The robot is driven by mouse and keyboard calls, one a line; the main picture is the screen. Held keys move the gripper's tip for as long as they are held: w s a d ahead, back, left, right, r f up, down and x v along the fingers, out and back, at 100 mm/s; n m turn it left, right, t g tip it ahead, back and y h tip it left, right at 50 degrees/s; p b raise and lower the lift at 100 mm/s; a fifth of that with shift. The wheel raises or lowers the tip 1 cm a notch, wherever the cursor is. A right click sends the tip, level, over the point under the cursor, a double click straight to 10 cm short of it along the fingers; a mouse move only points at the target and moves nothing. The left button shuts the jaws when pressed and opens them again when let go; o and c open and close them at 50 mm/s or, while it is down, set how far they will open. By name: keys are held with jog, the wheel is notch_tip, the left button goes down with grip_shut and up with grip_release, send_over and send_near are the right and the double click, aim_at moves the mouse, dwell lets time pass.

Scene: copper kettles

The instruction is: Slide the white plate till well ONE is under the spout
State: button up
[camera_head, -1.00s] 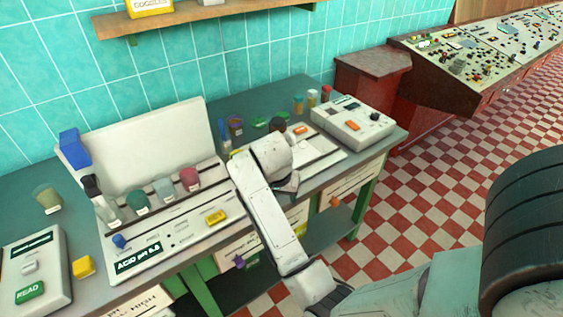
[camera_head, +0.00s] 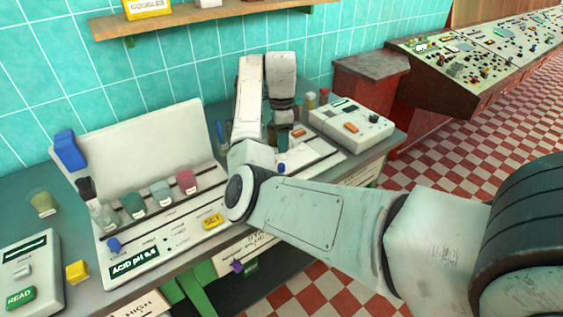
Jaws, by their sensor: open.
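My arm reaches from the right over the bench, bends up and then down to my gripper (camera_head: 284,132), which hangs over the right part of the bench. The gripper is open, small and partly lost against the things behind it. Below it lies a flat white panel (camera_head: 318,153) with dark lines and a small blue knob (camera_head: 281,168). I cannot tell whether this is the white plate, and no well number is readable. I cannot make out a spout for certain. My forearm and elbow hide the panel's left part.
A white stand (camera_head: 150,150) at left holds several coloured cups, with a yellow block (camera_head: 213,222) in front. A grey READ box (camera_head: 30,270) is at the left end. A white instrument (camera_head: 350,125) stands right of the gripper. A shelf (camera_head: 200,20) is above.

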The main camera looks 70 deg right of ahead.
aim_at(282, 165)
notch_tip(282, 165, down, 9)
jog(key=shift+f+p, duration=0.15)
jog(key=shift+p, duration=0.4)
grip_shut()
dwell(0.3)
